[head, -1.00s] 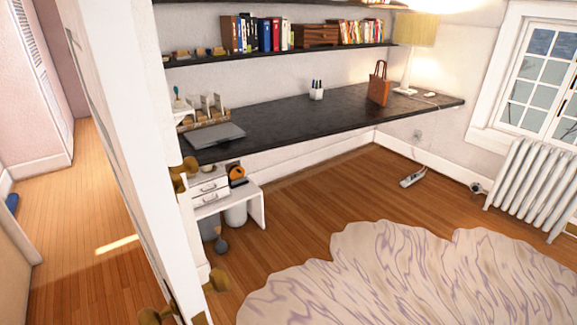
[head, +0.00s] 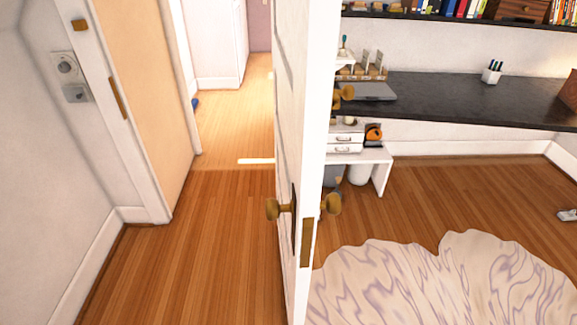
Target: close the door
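The white door (head: 308,120) stands open, seen nearly edge-on in the middle of the head view. Brass knobs show on both sides of it, a left knob (head: 279,208) and a right knob (head: 330,204). A brass latch plate (head: 307,242) is on its edge. The doorway (head: 225,200) is open to the left of the door, with its white frame (head: 140,160) and a brass strike plate (head: 118,97) further left. My gripper is not in view.
A wooden floor (head: 190,260) lies clear left of the door. Right of it are a pale wavy rug (head: 440,285), a dark desk (head: 450,105) and a small white stand (head: 375,160). A wall switch (head: 68,66) is at the far left.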

